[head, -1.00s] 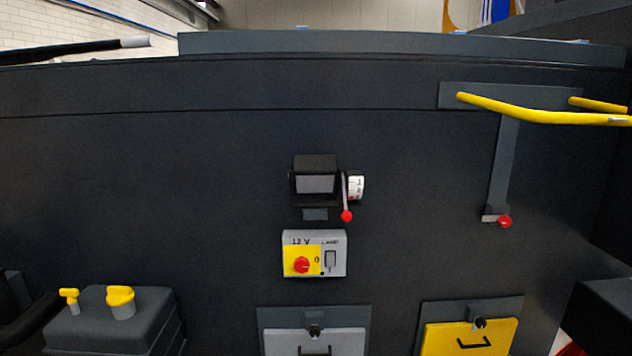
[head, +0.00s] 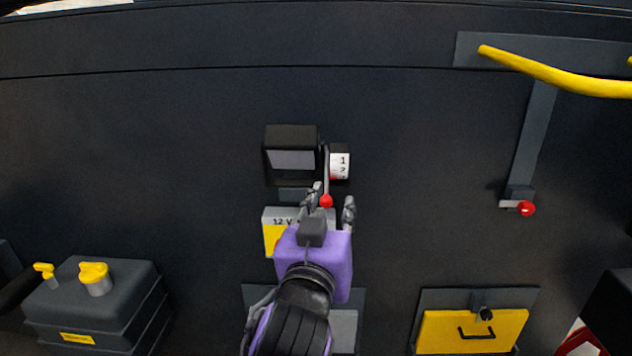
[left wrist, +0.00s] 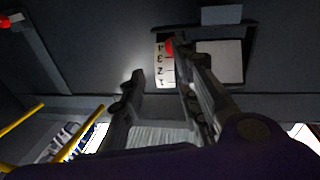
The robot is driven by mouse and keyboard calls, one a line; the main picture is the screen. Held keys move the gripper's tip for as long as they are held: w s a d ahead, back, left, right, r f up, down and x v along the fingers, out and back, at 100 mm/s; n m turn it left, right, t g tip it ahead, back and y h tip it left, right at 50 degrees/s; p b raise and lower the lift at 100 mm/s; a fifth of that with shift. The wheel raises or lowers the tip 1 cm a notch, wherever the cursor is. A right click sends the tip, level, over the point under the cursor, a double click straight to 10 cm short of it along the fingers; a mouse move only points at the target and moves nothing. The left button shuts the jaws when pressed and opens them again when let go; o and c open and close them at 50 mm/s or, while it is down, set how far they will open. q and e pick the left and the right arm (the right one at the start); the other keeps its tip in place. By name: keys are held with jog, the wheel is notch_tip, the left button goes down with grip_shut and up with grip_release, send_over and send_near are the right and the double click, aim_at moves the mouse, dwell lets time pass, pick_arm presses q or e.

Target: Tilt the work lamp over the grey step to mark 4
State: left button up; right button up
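The work lamp (head: 291,151) is a black box with a pale face on the dark chassis wall. Its lever ends in a red knob (head: 326,201), beside a white number scale (head: 340,163) on which 1 and 2 are readable. The lamp setting cannot be read clearly. My left gripper (head: 332,198) is open, its fingers on either side of the knob. In the left wrist view, the knob (left wrist: 170,48) shows near one fingertip and the scale (left wrist: 162,66) appears upside down; contact is unclear. The grey step (head: 344,328) is partly hidden by my arm.
A yellow step (head: 465,330), a yellow rail (head: 550,75) and another red knob (head: 526,208) are at the right. A dark tank (head: 120,300) with yellow caps is lower left.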

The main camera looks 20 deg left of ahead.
aim_at(326, 199)
pick_arm(q)
jog(key=shift+s+a+f+n+g+y, duration=0.15)
jog(key=shift+a+f+n+g+y, duration=0.25)
jog(key=shift+a, duration=0.35)
jog(key=shift+w+a+r+n, duration=0.15)
jog(key=shift+w+a+n, duration=0.2)
jog(key=shift+w, duration=0.3)
jog(key=w, duration=0.5)
jog(key=shift+a+f+p, duration=0.2)
jog(key=shift+a+p, duration=0.1)
jog(key=shift+p, duration=0.05)
jog(key=shift+w+a, duration=0.1)
jog(key=shift+w, duration=0.1)
grip_shut()
pick_arm(e)
jog(key=shift+s+a, duration=0.1)
jog(key=shift+s, duration=0.6)
